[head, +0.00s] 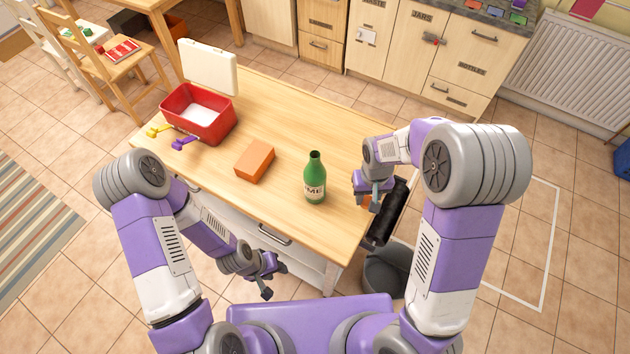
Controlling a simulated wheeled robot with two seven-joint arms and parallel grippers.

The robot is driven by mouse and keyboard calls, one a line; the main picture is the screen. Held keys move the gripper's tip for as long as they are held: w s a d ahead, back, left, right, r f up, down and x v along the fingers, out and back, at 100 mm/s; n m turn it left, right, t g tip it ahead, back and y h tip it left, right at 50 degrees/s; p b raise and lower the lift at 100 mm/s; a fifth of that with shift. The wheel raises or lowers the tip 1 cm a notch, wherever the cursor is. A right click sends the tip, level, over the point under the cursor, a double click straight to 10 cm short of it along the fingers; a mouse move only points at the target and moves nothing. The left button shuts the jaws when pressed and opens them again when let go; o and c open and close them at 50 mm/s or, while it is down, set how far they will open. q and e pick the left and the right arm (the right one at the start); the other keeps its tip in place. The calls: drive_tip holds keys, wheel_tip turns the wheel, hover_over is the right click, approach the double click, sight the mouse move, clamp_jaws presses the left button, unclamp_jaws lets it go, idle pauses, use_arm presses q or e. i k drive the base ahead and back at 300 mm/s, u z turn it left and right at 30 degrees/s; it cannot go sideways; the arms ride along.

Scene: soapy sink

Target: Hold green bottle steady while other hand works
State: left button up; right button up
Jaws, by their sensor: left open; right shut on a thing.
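The green bottle (315,180) with a pale label stands upright and uncapped near the front edge of the wooden table. No gripper touches it. My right gripper (369,203) is to the right of the bottle, low at the table's right edge. It is shut on a small orange thing (367,201), mostly hidden by the fingers. My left gripper (268,282) is open and empty, in front of the table and below its top, to the lower left of the bottle.
An orange block (255,161) lies left of the bottle. A red tub (198,113), with yellow and purple items beside it, is at the far left. A black roll-like thing (391,211) is at the right edge, above a grey bin (385,272). The tabletop's back right is clear.

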sight(314, 173)
drive_tip(key=k, duration=0.5)
drive_tip(key=u, duration=1.6)
drive_tip(key=k, duration=1.15)
drive_tip(key=z, duration=1.4)
drive_tip(key=i, duration=0.5)
drive_tip(key=z, duration=0.05)
